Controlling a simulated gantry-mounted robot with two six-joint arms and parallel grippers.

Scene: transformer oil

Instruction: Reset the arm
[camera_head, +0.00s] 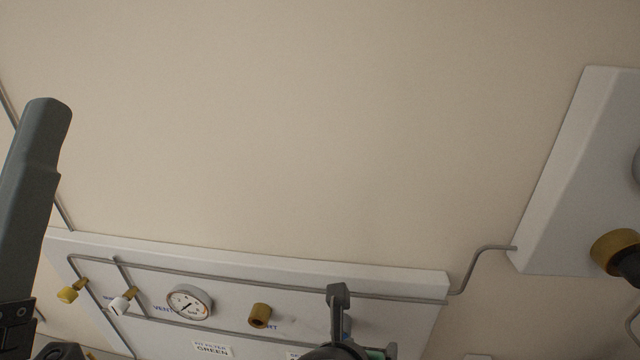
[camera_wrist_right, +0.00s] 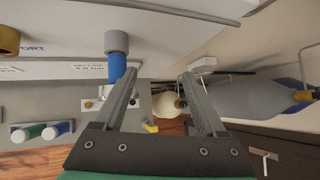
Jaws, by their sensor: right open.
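My right gripper (camera_head: 339,292) is in front of the lower right part of the white wall panel (camera_head: 400,284) in the head view. In the right wrist view my right gripper (camera_wrist_right: 160,80) has its two grey fingers apart, with nothing held between them. A blue fitting with a grey cap (camera_wrist_right: 116,58) stands beside the left fingertip; I cannot tell whether they touch. A grey part of my left arm rises at the left edge of the head view; whether its jaws are open cannot be seen.
A white box (camera_head: 575,170) is at right. A grey cylinder (camera_wrist_right: 245,98) lies right of my fingers. The upper wall is bare.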

